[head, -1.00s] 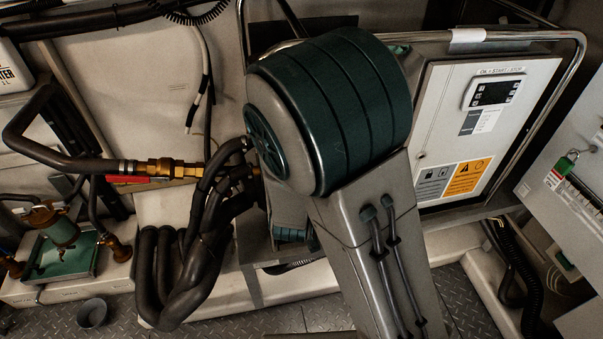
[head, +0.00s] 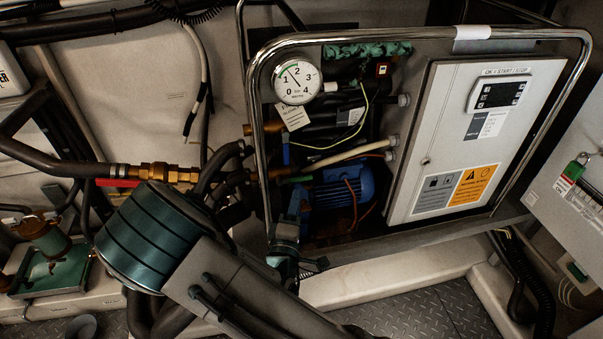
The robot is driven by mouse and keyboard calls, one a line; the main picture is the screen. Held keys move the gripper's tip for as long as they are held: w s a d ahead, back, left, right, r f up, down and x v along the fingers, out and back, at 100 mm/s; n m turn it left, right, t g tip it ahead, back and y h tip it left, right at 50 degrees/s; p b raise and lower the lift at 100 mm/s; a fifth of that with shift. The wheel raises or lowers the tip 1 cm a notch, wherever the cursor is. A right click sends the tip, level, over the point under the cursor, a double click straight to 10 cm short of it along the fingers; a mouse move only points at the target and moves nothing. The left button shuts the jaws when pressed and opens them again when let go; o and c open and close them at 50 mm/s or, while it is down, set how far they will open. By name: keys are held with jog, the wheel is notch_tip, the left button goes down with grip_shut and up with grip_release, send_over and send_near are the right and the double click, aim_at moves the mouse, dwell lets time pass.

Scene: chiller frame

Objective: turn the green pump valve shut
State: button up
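The green valve handle (head: 298,180) shows as a small green piece beside brass fittings, left of the blue pump motor (head: 343,188) inside the open frame. It lies roughly level. My gripper (head: 297,196) is dark and points up from below, with its tip just under or at the green handle. I cannot tell whether it touches the handle. The fingers are small and dark against the pipes, so their opening is unclear. My teal arm joint (head: 156,236) and grey link cover the lower left.
A chrome tube (head: 420,37) frames the opening. A pressure gauge (head: 297,82) and blue handle (head: 286,153) are above the gripper. A white control box (head: 470,140) stands right. A red handle (head: 118,183) sits on the left pipe. Loose wires cross the opening.

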aim_at(296, 180)
jog(key=x, duration=1)
jog(key=shift+p, duration=0.35)
jog(key=shift+c, duration=0.3)
grip_shut()
jog(key=shift+s+a, duration=0.1)
